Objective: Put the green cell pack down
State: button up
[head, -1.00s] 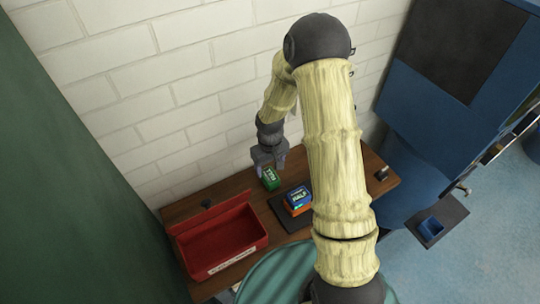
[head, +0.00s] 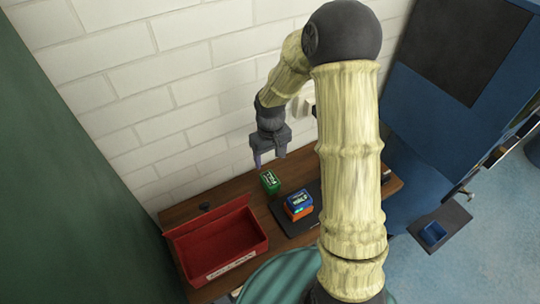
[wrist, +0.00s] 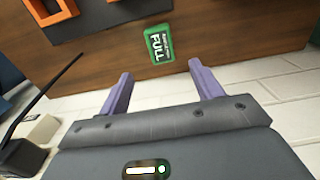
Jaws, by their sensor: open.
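The green cell pack (head: 270,182) stands on the wooden bench at its back edge near the wall, between the red bin and the dark pad. It also shows in the wrist view (wrist: 159,44), with white lettering that reads FULL. My gripper (head: 268,160) is above the pack and apart from it. In the wrist view its two purple fingers (wrist: 158,86) are spread wide with nothing between them, and the pack lies beyond their tips.
The open red bin (head: 187,237) stands left on the wooden bench (head: 236,188). A blue and orange pack (head: 299,205) sits on a dark pad (head: 282,218) to the right. A brick wall (head: 190,110) is close behind; a blue cabinet (head: 425,120) stands at right.

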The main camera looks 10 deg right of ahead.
jog(key=s+d+r+m+t, duration=0.2)
jog(key=s+r, duration=0.8)
jog(key=s, duration=0.5)
jog(key=shift+d+m+t, duration=0.3)
jog(key=shift+d+m, duration=0.4)
jog(key=shift+m, duration=0.1)
jog(key=shift+w, duration=0.15)
jog(key=shift+f+b, duration=0.5)
jog(key=shift+b, duration=0.05)
